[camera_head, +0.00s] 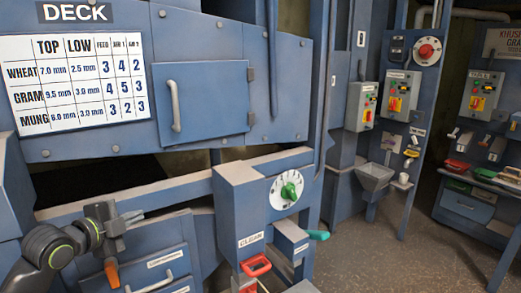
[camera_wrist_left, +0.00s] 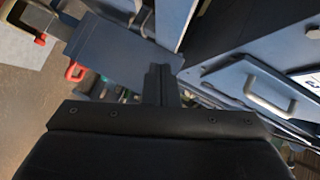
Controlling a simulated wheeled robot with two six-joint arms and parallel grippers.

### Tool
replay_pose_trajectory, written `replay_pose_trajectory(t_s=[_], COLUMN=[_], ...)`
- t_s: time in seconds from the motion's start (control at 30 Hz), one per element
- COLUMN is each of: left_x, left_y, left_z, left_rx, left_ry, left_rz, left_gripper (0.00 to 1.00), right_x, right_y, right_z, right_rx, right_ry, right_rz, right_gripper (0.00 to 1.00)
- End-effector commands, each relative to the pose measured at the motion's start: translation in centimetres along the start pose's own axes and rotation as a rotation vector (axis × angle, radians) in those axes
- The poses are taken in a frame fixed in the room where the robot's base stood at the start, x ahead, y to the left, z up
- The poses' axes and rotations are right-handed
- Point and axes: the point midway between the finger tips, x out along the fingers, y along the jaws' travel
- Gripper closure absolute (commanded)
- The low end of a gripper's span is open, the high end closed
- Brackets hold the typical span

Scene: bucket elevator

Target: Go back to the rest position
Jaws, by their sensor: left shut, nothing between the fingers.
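My left gripper (camera_head: 128,222) is at the lower left of the head view, in front of the blue machine. Its dark fingers point to the right and hold nothing. In the left wrist view the fingers (camera_wrist_left: 160,80) are shut together at the middle, with the blue machine beyond them. My right gripper is in neither view.
A blue machine with a size chart (camera_head: 75,82) and a door handle (camera_head: 175,106) stands close in front. A box with a green knob (camera_head: 288,191), a red handle (camera_head: 256,265) and an orange-tipped lever (camera_head: 112,273) are near. Open floor (camera_head: 365,255) lies right.

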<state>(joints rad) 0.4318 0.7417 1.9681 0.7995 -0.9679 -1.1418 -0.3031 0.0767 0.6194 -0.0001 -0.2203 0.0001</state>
Motion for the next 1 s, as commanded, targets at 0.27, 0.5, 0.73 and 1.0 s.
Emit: replay_pose_trajectory(t_s=[0.27,0.5,0.73,1.0], left_x=[-4.1,-12.3,-20.1,-26.4], left_y=[19.3,31.5,37.8,41.8], left_z=[1.2,0.9,-0.1,-0.9], left_rx=[-0.445,-0.844,-1.126,-1.334], left_ry=[-0.246,-0.566,-0.861,-1.127], left_rz=[0.246,0.339,0.329,0.268], left_gripper=[1.00,1.00,1.00,1.00], right_x=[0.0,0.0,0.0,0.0], right_y=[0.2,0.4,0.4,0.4], right_z=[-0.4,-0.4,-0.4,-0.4], right_rx=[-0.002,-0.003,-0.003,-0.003], right_ry=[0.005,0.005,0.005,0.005], right_rz=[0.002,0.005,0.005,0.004], right_gripper=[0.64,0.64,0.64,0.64])
